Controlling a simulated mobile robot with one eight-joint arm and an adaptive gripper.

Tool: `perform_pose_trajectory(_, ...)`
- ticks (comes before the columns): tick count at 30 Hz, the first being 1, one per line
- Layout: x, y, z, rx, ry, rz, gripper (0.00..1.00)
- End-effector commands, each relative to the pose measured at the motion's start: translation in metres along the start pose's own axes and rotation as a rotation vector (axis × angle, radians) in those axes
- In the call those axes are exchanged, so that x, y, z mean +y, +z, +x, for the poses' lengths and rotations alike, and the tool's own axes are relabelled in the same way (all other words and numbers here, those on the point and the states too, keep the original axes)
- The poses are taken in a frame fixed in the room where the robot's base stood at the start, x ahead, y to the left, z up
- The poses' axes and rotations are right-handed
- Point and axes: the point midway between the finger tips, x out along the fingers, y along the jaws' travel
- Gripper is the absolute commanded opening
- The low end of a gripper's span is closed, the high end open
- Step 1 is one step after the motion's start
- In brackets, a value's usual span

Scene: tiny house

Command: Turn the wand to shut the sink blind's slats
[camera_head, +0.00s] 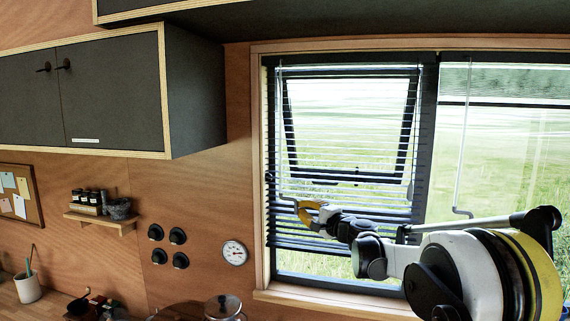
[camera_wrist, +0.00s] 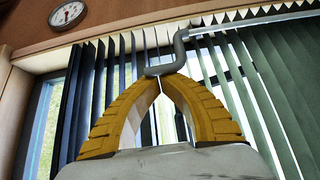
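The dark blind (camera_head: 345,205) hangs over the left window, its slats apart with the grass field showing between them. Its thin grey wand (camera_head: 278,150) hangs at the blind's left side and ends in a bent crank. In the wrist view the crank (camera_wrist: 180,50) is a grey Z-shaped bend in front of the slats (camera_wrist: 265,85). My gripper (camera_head: 299,207), with yellow fingers, reaches to the crank from the right. In the wrist view my gripper (camera_wrist: 157,78) has its fingertips together at the crank's lower bend, apparently pinching it.
A second wand (camera_head: 463,150) hangs at the right window, near my arm. An open window sash (camera_head: 350,178) stands behind the blind. A round gauge (camera_head: 234,253) and several dark knobs (camera_head: 178,236) are on the wall left of the window. Dark cabinets (camera_head: 110,95) are above.

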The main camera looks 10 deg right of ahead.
Motion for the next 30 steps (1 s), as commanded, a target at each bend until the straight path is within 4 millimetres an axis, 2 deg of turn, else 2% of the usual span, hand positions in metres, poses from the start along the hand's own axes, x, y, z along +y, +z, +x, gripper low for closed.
perform_pose_trajectory(30,0.000,0.025,0.000,-0.001,0.000,0.000,0.00)
